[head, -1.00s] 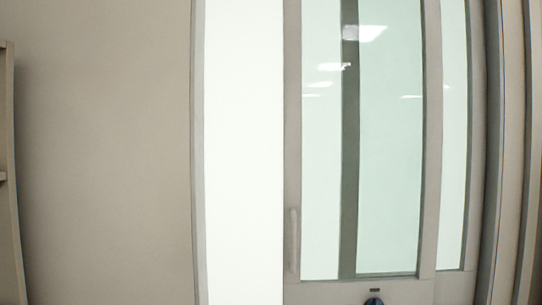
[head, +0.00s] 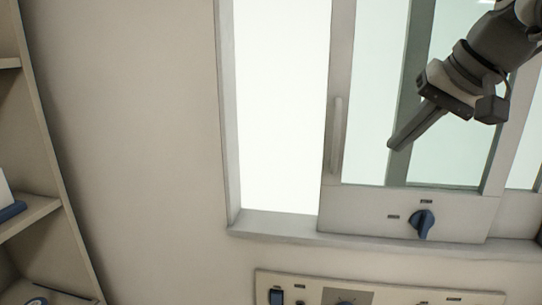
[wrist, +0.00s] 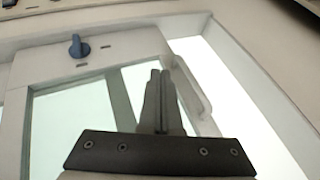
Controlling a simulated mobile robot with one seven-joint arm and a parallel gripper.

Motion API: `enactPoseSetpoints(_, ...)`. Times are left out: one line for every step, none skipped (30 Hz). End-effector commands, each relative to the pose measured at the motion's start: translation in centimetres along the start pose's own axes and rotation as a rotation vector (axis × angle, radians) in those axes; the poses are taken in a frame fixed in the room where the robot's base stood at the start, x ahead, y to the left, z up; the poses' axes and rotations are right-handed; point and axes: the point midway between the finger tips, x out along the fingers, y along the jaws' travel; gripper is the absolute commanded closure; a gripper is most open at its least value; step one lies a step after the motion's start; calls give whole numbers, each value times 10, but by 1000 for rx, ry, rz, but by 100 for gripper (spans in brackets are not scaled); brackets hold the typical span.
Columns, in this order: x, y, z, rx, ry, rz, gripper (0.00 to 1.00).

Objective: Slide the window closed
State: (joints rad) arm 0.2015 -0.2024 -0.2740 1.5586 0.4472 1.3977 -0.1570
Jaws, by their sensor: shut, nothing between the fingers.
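The sliding window sash (head: 360,206) has a pale frame, greenish glass and a blue knob (head: 422,223) on its bottom rail. A vertical handle (head: 337,135) runs along its left edge. Left of the sash is a bright open gap (head: 282,105), so the window stands partly open. My gripper (head: 392,146) is in front of the glass, to the right of the handle, fingers shut and empty. In the wrist view my gripper (wrist: 160,75) points toward the sash, with the handle (wrist: 192,85) just right of the fingers and the blue knob (wrist: 78,46) at upper left. I cannot tell whether it touches the handle.
The window frame's left jamb (head: 228,120) and sill (head: 275,225) border the gap. A control panel (head: 380,292) with switches is below the window. Shelves (head: 35,215) stand at the far left. The wall between shelves and window is bare.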

Motion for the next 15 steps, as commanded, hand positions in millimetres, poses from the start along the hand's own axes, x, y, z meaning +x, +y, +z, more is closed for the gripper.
enactPoseSetpoints(-2, 2, -7, 4, 6, -5, 100)
enactPoseSetpoints(-3, 2, -9, 4, 7, -8, 100)
enactPoseSetpoints(-5, 3, -12, 5, 8, -11, 100)
enactPoseSetpoints(-5, 3, -13, 5, 9, -13, 100)
enactPoseSetpoints(-5, 3, -14, 6, 9, -14, 100)
enactPoseSetpoints(-4, 3, -15, 6, 10, -15, 100)
enactPoseSetpoints(-2, 3, -15, 6, 9, -16, 100)
enactPoseSetpoints(0, 3, -15, 6, 8, -16, 100)
enactPoseSetpoints(5, 3, -15, 6, 8, -16, 100)
enactPoseSetpoints(9, 3, -15, 6, 8, -16, 100)
enactPoseSetpoints(14, 3, -14, 6, 7, -16, 100)
enactPoseSetpoints(22, 3, -14, 6, 7, -16, 100)
enactPoseSetpoints(28, 3, -14, 6, 6, -16, 100)
enactPoseSetpoints(34, 2, -14, 6, 7, -16, 100)
enactPoseSetpoints(43, 2, -14, 6, 6, -16, 100)
